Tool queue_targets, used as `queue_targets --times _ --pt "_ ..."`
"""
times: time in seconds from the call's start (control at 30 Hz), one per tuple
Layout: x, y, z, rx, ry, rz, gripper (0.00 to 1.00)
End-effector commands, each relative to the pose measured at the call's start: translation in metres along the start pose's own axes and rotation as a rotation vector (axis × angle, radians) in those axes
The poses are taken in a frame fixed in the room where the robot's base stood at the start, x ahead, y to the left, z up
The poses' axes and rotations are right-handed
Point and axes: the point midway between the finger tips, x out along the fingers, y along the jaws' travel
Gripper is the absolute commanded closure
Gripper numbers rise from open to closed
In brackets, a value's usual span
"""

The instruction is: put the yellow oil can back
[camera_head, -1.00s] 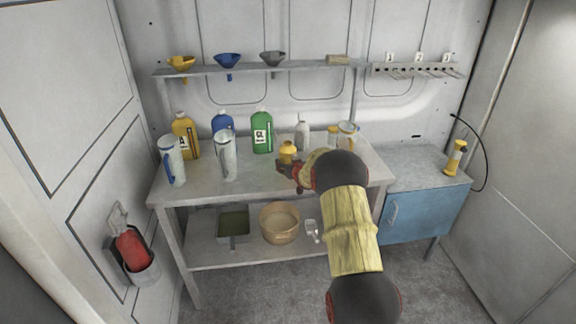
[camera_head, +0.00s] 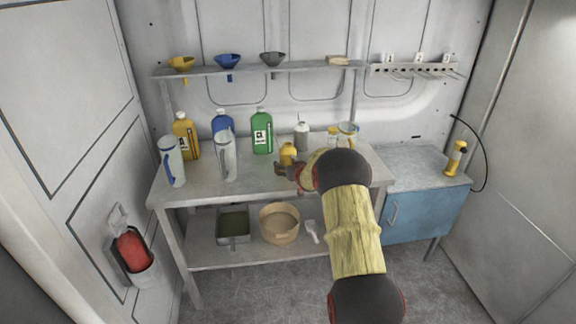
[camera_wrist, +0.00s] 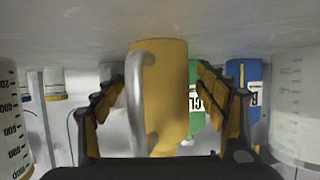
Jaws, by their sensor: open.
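The yellow oil can (camera_head: 287,156) stands upright on the workbench, right of the green bottle. In the wrist view, which looks upside down, the can (camera_wrist: 170,95) fills the middle, with a grey curved handle or spout (camera_wrist: 136,95) along its side. My gripper (camera_head: 286,170) is low over the bench at the can. In the wrist view its open fingers (camera_wrist: 162,78) are on either side of the can, with a gap visible on the left; contact on the right cannot be told. The can's base is partly hidden by my gripper in the head view.
A white bottle (camera_head: 301,136) and small jugs (camera_head: 347,132) stand behind my arm. A blue cabinet (camera_head: 424,214) with a yellow item (camera_head: 456,158) is right.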

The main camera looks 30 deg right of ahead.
Motion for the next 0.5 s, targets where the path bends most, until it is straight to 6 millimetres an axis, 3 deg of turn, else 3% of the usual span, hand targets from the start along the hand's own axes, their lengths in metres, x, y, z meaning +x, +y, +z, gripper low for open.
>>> queue_targets --times 0.5 --pt "-0.089 0.0 -0.003 0.0 0.002 0.001 0.27"
